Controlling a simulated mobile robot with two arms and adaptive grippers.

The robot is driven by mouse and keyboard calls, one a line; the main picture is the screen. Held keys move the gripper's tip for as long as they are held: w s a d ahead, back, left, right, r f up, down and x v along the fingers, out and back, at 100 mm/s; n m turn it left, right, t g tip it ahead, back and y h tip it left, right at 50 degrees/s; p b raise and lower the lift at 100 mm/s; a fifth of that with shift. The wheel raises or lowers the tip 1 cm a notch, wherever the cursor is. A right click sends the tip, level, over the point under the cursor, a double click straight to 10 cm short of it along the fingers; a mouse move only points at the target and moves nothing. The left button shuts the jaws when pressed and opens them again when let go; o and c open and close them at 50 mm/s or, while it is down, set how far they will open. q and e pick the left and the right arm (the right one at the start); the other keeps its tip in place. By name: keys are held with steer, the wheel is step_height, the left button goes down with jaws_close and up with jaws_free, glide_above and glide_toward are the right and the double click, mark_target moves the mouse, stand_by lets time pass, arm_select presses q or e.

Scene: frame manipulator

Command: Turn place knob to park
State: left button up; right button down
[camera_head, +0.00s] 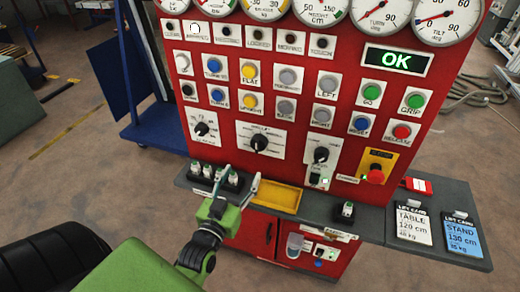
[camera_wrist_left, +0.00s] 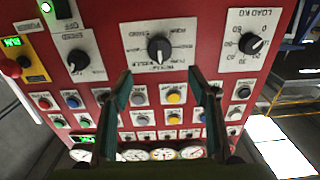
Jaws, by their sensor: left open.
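The wide white plate in the middle of the red panel carries a black rotary knob (camera_head: 259,142) with several labels around it. I take this for the place knob, though its lettering is too small to read surely. In the left wrist view, which is upside down, the knob (camera_wrist_left: 159,47) shows just beyond my fingertips. My left gripper (camera_head: 240,178) is below the knob in the head view, its two fingers apart and empty. In the wrist view the open fingers (camera_wrist_left: 160,76) sit either side of the knob's line, apparently not touching it. My right gripper is not in view.
The load knob (camera_head: 202,129) is to the left and another knob (camera_head: 321,155) to the right. Coloured buttons and gauges fill the panel above. A green OK display (camera_head: 394,60) is lit. A grey shelf (camera_head: 375,222) with a yellow tray (camera_head: 277,196) juts out below.

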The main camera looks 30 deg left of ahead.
mark_target(257, 149)
arm_select(q)
steer(key=p+x, duration=0.2)
steer(key=x, duration=1)
steer(key=shift+w, duration=0.4)
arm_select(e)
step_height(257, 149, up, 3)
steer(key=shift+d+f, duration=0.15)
arm_select(q)
steer(key=c, duration=1.1)
